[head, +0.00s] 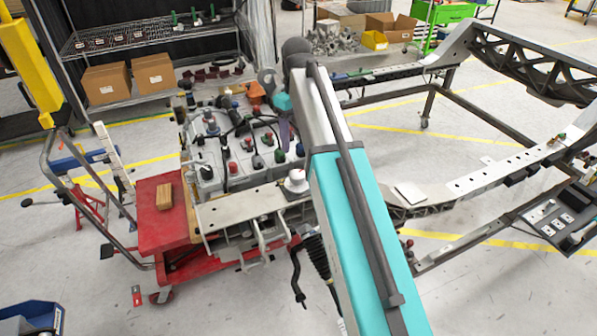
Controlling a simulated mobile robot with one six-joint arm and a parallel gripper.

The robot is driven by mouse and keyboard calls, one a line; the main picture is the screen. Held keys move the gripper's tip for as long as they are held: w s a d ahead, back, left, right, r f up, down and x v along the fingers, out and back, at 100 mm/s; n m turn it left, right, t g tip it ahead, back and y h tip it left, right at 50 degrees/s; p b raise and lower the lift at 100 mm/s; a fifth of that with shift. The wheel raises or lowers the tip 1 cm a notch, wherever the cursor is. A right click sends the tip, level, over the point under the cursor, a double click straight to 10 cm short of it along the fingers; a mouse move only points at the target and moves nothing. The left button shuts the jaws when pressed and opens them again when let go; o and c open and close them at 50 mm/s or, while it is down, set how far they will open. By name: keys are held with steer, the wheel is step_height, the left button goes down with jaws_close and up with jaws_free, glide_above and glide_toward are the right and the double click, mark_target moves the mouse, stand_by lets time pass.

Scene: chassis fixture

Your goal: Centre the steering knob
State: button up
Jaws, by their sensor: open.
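A white round knob with a dark top (297,180) stands on the light metal plate (243,204) at the front of the chassis, just left of my teal arm. I take it for the steering knob, but its markings are too small to tell which way it is turned. My gripper (285,138) shows only in part, pointing down beyond my arm, above the right side of the grey component block. It is open, apart from the white knob and farther back. My arm hides part of the gripper and the area right of the knob.
A grey block (208,172) carries several coloured knobs and black hoses. A red cart (160,232) with a wooden block (164,196) stands left. The chassis frame (510,164) extends right, with a switch panel (557,220). Shelves with cardboard boxes (106,84) stand behind. Front floor is mostly clear.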

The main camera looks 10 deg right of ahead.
mark_target(297, 173)
steer(key=shift+f, duration=0.15)
steer(key=shift+f+p, duration=1.85)
steer(key=shift+f, duration=4.85)
steer(key=c, duration=1)
steer(key=shift+c, duration=0.2)
